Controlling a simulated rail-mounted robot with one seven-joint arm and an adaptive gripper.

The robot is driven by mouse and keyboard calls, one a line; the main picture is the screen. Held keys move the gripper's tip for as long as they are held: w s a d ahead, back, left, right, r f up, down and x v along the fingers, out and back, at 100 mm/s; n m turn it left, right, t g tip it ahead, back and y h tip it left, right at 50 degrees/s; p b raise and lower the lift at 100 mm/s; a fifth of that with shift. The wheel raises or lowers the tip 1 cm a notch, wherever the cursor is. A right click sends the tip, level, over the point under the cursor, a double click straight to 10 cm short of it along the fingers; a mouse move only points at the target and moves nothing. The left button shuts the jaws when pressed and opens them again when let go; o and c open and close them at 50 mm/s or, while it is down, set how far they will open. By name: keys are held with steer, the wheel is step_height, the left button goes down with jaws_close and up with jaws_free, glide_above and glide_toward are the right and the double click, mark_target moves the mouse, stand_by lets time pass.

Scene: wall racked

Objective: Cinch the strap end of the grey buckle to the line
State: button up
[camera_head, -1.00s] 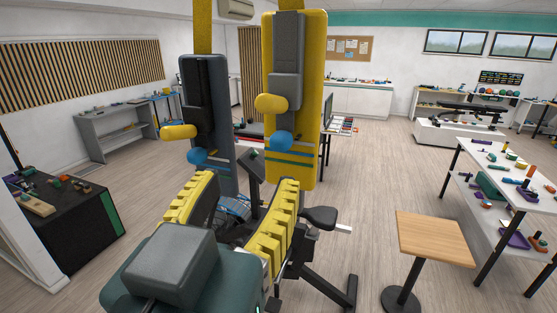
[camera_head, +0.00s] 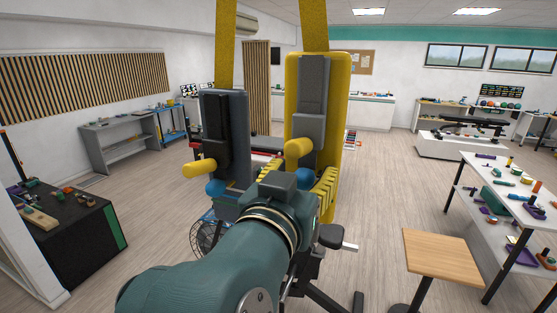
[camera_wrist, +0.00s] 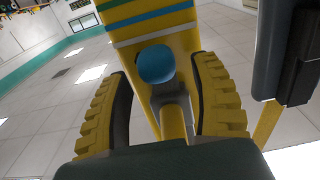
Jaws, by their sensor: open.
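The grey buckle (camera_head: 236,130) hangs on a yellow strap (camera_head: 226,45), with a black strip on its front, a yellow peg (camera_head: 200,168) and a blue ball (camera_head: 216,187) at its lower end. A line on it is hard to make out. In the wrist view, part of this grey unit (camera_wrist: 270,50) is at the right edge. My gripper (camera_wrist: 165,100) is open, its ribbed yellow fingers either side of the yellow buckle's peg (camera_wrist: 172,120) and near its blue ball (camera_wrist: 155,65). Contact cannot be told. My arm hides its lower end in the head view.
The yellow buckle (camera_head: 335,75) hangs right of the grey one, close beside it. Blue and green stripes (camera_wrist: 160,20) cross it. A small wooden table (camera_head: 440,252) and a white shelf table (camera_head: 500,180) stand at the right.

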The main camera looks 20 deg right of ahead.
steer(key=shift+w+d, duration=0.2)
steer(key=shift+w, duration=0.1)
steer(key=shift+f, duration=0.1)
jaws_close()
